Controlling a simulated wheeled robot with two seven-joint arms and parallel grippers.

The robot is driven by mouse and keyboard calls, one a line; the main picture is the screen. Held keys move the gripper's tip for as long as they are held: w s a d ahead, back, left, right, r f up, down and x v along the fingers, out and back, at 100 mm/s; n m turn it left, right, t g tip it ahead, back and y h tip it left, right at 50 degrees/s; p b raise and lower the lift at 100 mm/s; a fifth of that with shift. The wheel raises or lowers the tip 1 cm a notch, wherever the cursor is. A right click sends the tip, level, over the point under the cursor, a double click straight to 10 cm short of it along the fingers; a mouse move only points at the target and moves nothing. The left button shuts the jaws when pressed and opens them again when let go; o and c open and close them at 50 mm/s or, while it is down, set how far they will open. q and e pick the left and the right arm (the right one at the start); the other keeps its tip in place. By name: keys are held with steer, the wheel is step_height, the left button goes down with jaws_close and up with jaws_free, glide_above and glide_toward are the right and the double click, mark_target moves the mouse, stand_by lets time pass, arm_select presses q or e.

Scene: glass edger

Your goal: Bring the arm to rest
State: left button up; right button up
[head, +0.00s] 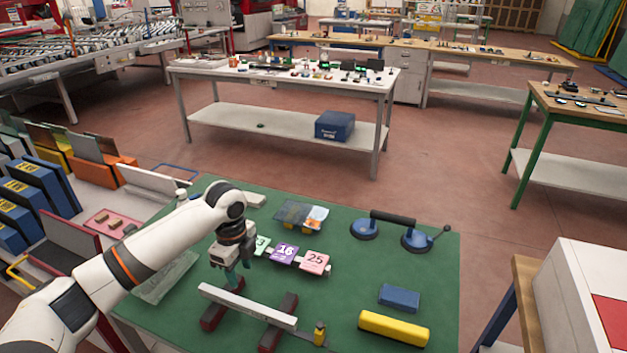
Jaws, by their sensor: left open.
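My left arm comes in from the left and reaches over a green-topped table (430,270). My left gripper (233,280) points down above the left part of the table, close to the far end of a pale bar (248,306). It is open, and I see nothing held in it. I cannot tell whether its fingertips touch anything below. My right gripper is not in view.
The bar lies across two dark red blocks (281,322). Number cards, including a purple one (284,253) and a pink one (315,262), lie right of the gripper. A double suction lifter (393,219), a blue block (399,297) and a yellow bar (394,328) lie farther right.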

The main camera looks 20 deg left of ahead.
arm_select(q)
steer(key=s+d+f+n+t+h, duration=0.1)
steer(key=s+d+f+n, duration=0.1)
steer(key=s+d+f, duration=0.4)
steer(key=s+d+f+n+h, duration=0.1)
steer(key=s+d+f+n, duration=0.15)
steer(key=s+d, duration=0.4)
steer(key=s+n+t+y, duration=0.2)
steer(key=s+n+t, duration=0.1)
steer(key=s+n, duration=1)
steer(key=s+a+f+g+b, duration=0.1)
steer(key=s+f+g, duration=0.15)
steer(key=f, duration=2.55)
steer(key=s+a+f+b, duration=0.1)
steer(key=s+a+f, duration=0.2)
steer(key=s+f, duration=1.2)
steer(key=shift+s+f+m, duration=0.25)
steer(key=shift+s+m, duration=0.2)
steer(key=shift+s, duration=0.3)
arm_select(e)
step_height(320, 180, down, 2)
arm_select(q)
steer(key=shift+g, duration=0.25)
steer(key=shift+c, duration=0.4)
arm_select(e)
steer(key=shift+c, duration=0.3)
